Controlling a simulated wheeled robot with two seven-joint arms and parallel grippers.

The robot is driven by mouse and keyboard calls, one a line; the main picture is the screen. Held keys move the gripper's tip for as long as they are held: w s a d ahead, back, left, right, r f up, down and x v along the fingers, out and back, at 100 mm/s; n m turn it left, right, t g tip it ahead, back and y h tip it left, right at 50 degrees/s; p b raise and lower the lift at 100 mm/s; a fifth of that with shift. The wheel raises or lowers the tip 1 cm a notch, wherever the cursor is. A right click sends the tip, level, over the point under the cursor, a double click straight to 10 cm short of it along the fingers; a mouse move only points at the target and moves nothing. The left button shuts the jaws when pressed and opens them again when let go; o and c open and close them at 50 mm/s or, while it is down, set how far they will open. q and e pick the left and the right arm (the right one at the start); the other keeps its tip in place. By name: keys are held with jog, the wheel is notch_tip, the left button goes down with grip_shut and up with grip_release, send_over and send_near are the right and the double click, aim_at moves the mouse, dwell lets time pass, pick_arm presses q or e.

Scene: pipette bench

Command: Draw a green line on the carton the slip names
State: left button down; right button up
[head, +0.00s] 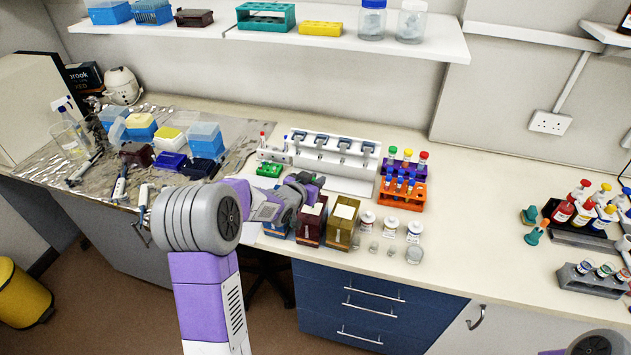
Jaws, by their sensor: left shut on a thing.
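Three cartons stand side by side near the bench's front edge: a blue one (279,231) at left, partly hidden by my left arm, a dark red one (311,228) in the middle, and an olive-yellow one (341,232) at right. The red and yellow ones show pale tops. My left gripper (309,186) is above and just behind the blue and red cartons. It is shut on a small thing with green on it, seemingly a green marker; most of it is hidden. I cannot make out a slip. My right gripper is out of view.
Small jars (391,228) stand right of the yellow carton. An orange tube rack (402,193) and a white pipette stand (333,160) are behind. Tip boxes (203,140) and loose pipettes lie on foil at left.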

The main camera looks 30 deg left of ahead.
pick_arm(q)
jog(key=shift+s+f+b, duration=0.15)
jog(key=shift+s+b, duration=0.1)
jog(key=shift+b, duration=0.05)
dwell(0.4)
jog(key=shift+r, duration=0.25)
dwell(0.7)
jog(key=shift+r+p, duration=1.5)
jog(key=shift+r, duration=1.05)
